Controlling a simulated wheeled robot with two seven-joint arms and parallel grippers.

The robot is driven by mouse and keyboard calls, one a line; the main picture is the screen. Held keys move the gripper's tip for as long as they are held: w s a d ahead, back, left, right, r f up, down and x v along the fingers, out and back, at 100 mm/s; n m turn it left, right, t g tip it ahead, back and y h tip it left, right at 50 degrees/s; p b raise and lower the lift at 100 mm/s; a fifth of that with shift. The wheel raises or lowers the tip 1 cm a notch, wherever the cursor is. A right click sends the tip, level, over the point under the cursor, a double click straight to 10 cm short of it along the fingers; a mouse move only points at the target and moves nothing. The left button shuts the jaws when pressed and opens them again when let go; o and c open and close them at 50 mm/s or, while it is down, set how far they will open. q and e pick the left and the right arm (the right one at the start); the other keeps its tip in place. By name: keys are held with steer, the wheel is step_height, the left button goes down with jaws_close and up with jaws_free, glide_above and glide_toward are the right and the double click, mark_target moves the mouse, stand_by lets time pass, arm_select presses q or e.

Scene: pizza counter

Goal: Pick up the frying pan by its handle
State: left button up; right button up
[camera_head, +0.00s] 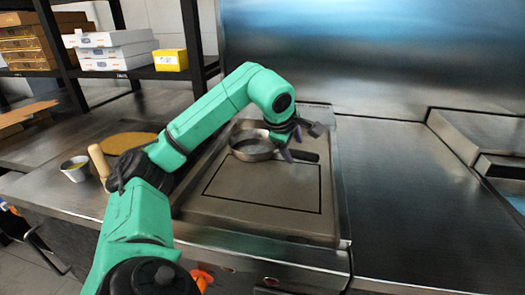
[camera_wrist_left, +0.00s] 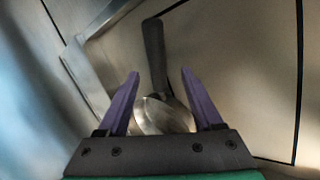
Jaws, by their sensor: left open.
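The frying pan (camera_head: 250,152) rests on the flat griddle plate, near its back, with its dark handle (camera_head: 305,156) pointing right. My left gripper (camera_head: 292,145) is open and empty, with its purple fingers over the handle near the pan's right side. In the left wrist view the dark handle (camera_wrist_left: 154,50) runs up the picture from the metal pan (camera_wrist_left: 160,115). The handle crosses the gap between the two open fingertips (camera_wrist_left: 160,74); I cannot tell how far below them it is. My arm hides part of the pan's surroundings in the head view.
The griddle plate (camera_head: 240,207) is otherwise bare, with a raised rim (camera_head: 343,200). Clear steel counter (camera_head: 410,190) lies to the right. At left are a round board (camera_head: 128,142), a rolling pin (camera_head: 99,161) and a small cup (camera_head: 75,170). Boxes (camera_head: 110,47) sit on shelves behind.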

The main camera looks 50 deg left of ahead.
mark_target(295, 152)
arm_select(q)
steer(key=x, duration=0.6)
steer(key=shift+w+a, duration=0.15)
steer(key=shift+a, duration=0.05)
steer(key=shift+r, duration=0.15)
jaws_close()
stand_by(0.9)
